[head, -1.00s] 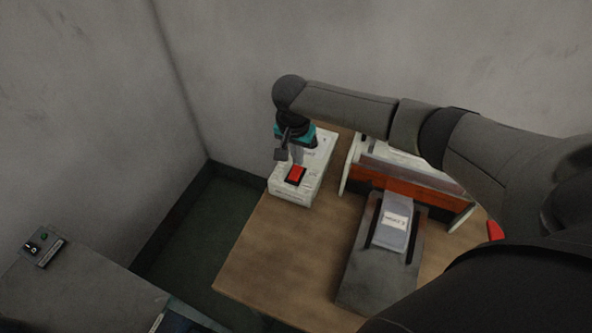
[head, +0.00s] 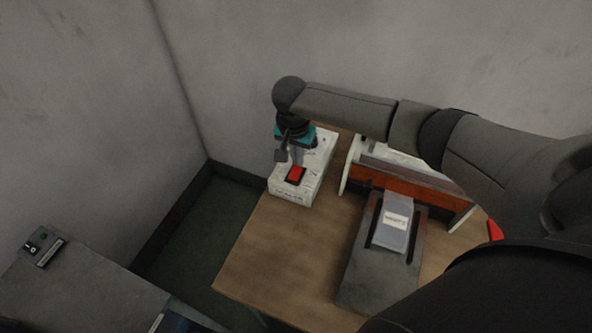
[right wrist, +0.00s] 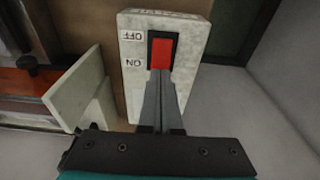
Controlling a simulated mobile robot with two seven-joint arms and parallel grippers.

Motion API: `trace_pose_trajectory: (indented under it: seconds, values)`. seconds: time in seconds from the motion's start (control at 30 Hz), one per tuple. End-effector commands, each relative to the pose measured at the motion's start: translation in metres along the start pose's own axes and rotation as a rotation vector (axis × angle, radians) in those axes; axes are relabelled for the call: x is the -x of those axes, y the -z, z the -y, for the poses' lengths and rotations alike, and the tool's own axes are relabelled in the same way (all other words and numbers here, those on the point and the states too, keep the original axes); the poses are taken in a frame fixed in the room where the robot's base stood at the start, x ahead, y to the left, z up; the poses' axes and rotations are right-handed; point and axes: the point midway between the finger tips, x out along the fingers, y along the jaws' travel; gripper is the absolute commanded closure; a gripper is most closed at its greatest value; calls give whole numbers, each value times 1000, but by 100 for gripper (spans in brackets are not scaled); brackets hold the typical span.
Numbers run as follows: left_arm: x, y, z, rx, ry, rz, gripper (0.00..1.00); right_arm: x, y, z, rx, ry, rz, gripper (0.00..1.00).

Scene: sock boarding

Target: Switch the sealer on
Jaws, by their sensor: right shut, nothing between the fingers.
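The sealer's control box (head: 316,181) is pale and stands at the table's back left corner. It carries a red rocker switch (head: 295,174) in a black frame. In the right wrist view the red switch (right wrist: 161,53) sits beside labels reading ON and OFF on the box (right wrist: 190,48). My right gripper (head: 297,161) is shut and empty, pointing down over the box. In the right wrist view its fingertips (right wrist: 158,72) are at the ON end of the switch and cover that end. I cannot tell whether they press it. My left gripper is not in view.
The sealer body (head: 408,180), with a red-brown front, stands right of the box. A grey stand (head: 365,285) with a clear labelled packet (head: 396,222) is in front of it. The wooden table (head: 262,262) is clear at front left. A grey bench (head: 85,290) stands lower left.

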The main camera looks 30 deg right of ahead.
Motion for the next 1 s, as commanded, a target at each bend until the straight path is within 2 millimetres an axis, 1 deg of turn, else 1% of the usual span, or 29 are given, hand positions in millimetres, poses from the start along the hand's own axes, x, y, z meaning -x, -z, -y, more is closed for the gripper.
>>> trace_pose_trajectory:
  seconds: [1.0]
  values:
    - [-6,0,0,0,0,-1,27,-16,-2,0,0,0,0,100]
